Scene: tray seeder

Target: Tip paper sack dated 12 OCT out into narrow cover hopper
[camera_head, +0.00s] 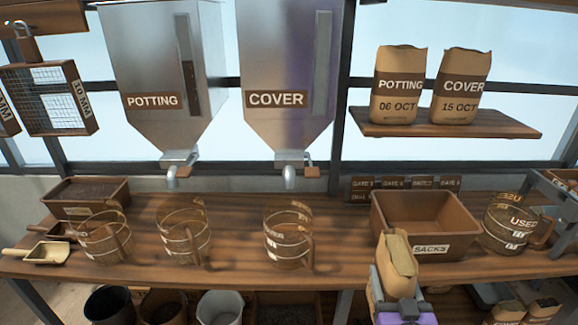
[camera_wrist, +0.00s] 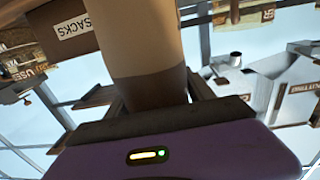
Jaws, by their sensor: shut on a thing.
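My gripper (camera_head: 400,292) is at the lower right of the head view, in front of the bench. It is shut on a tan paper sack (camera_head: 398,252), held roughly upright in front of the SACKS bin. In the wrist view the sack (camera_wrist: 145,35) rises between the fingers, with a dark brown band low on it. Its label and date cannot be read in either view. The narrower COVER hopper (camera_head: 277,130) hangs left of the sack and higher, behind the bench's front edge, apart from my gripper. Its top opening is out of frame.
The POTTING hopper (camera_head: 150,125) is left of the COVER one. Sacks dated 06 OCT (camera_head: 398,107) and 15 OCT (camera_head: 460,108) stand on a shelf (camera_head: 445,130). Clear jugs (camera_head: 288,250) stand on the bench (camera_head: 345,275). The brown SACKS bin (camera_head: 400,215) is behind my gripper.

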